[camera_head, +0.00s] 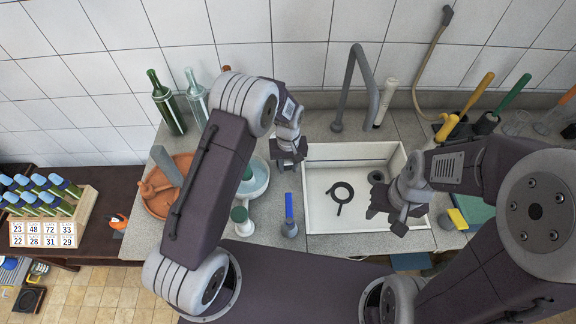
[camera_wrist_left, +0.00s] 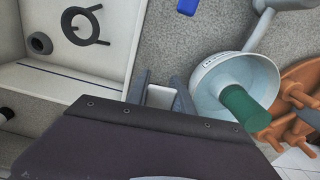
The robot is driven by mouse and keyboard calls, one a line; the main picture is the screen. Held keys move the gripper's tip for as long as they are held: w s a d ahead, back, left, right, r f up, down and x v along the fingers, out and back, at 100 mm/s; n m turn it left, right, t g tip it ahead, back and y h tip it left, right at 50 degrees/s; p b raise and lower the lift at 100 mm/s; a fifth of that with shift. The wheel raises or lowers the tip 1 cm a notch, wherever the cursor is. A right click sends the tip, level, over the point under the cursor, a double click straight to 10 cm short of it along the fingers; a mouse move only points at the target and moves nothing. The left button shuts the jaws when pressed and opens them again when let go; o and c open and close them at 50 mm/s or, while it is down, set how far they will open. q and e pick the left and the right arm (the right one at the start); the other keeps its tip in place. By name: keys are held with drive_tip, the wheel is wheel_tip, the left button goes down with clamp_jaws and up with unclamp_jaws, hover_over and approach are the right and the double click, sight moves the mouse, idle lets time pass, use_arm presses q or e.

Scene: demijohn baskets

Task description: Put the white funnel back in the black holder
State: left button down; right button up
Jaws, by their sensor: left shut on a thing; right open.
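A black ring with a short handle (camera_head: 343,190), which may be the black holder, lies within the white sink; it also shows in the left wrist view (camera_wrist_left: 85,25). My left gripper (camera_head: 288,158) is over the counter just left of the sink. Its fingers (camera_wrist_left: 160,95) are shut on a small white piece (camera_wrist_left: 159,97), mostly hidden by the gripper. It may be part of the white funnel, but I cannot tell its full shape. My right gripper (camera_head: 385,213) is open and empty above the right part of the sink.
The tall faucet (camera_head: 352,85) rises behind.

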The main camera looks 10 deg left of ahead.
use_arm(q)
drive_tip(key=shift+f+b, duration=0.3)
drive_tip(key=shift+f, duration=0.15)
drive_tip(key=c, duration=1)
unclamp_jaws()
wheel_tip(320, 180, up, 9)
drive_tip(key=shift+s+r+b, duration=0.1)
drive_tip(key=shift+b, duration=0.8)
